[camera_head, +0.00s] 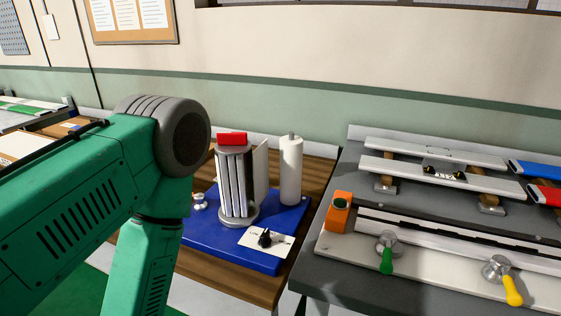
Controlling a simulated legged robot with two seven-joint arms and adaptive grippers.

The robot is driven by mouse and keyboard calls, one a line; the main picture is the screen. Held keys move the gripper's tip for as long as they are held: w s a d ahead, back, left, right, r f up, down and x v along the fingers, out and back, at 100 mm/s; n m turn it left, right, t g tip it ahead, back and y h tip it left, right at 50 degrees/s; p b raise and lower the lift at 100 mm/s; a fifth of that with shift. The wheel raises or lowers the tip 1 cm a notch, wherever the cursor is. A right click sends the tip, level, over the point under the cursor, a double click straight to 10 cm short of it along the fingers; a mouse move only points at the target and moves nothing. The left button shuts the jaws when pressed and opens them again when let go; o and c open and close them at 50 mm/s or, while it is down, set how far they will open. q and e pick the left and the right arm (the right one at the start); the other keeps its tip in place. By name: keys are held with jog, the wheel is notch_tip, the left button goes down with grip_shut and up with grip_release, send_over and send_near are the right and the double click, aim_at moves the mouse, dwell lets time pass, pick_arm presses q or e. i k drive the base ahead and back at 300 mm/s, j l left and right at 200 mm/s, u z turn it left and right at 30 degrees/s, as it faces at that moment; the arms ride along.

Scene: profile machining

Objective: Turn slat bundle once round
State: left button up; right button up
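The slat bundle (232,183) looks like an upright cluster of pale slats with a red piece (232,139) on top. It stands on a round grey base on a blue board (215,248). A white cylinder (291,171) stands upright to its right, and a pale upright panel (261,170) is between them. My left arm comes in from the left and bends downward in front of the board's left side; its gripper is below the picture. My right gripper is not in the picture either.
A black knob on a white plate (273,243) sits at the board's front. The blue board lies on a wooden table (318,173). A grey bench to the right carries long profiles (440,178), an orange button box (338,212), a green-handled clamp (387,255) and a yellow-handled clamp (503,278).

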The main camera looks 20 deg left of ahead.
aim_at(233, 150)
jog(key=j, duration=0.5)
jog(key=j+z, duration=0.4)
jog(key=j, duration=0.25)
jog(key=j+z, duration=0.45)
jog(key=j, duration=0.25)
